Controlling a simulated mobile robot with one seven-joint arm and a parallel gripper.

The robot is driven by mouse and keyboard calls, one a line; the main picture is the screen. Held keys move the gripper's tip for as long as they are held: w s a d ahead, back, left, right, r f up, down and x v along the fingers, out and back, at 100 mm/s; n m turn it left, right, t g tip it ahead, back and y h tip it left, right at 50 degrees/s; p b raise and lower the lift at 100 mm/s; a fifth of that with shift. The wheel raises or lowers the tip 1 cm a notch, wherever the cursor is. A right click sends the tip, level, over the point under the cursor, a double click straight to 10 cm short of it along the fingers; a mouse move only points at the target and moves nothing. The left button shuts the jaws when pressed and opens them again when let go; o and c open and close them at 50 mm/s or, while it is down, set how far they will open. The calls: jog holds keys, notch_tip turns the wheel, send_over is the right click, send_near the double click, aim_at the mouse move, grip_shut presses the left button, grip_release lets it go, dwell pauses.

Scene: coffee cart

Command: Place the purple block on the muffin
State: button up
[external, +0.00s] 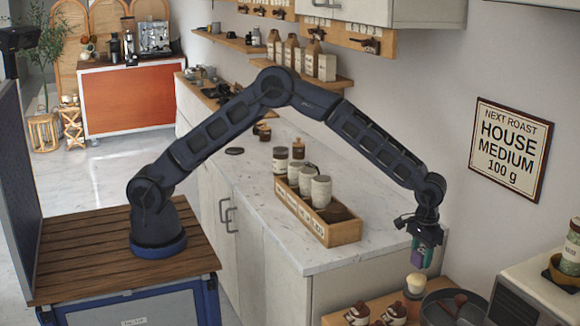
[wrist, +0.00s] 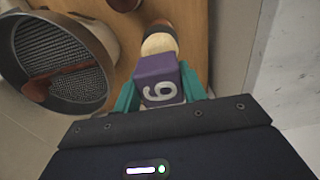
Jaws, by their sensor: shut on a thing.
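My gripper (external: 425,252) is shut on the purple block, its teal fingers on either side of it in the wrist view (wrist: 160,95). The purple block (wrist: 158,80) shows a white digit on its face; in the external view it (external: 419,260) hangs between the fingers. The muffin (external: 416,284), with a pale top, stands on the low wooden surface just below and slightly left of the block. In the wrist view the muffin (wrist: 159,43) shows just beyond the block, which hides part of it. A gap between block and muffin shows in the external view.
A round dark pan (external: 434,312) with brown items stands close to the right of the muffin; its mesh inside (wrist: 62,60) shows in the wrist view. Brown jars (external: 394,313) stand front left. The marble counter (external: 325,262) with a wooden box (external: 343,233) lies left.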

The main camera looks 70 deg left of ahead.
aim_at(420, 266)
jog(key=shift+f, duration=1.8)
jog(key=shift+f, duration=0.15)
jog(key=o, duration=1)
jog(key=shift+c, duration=0.2)
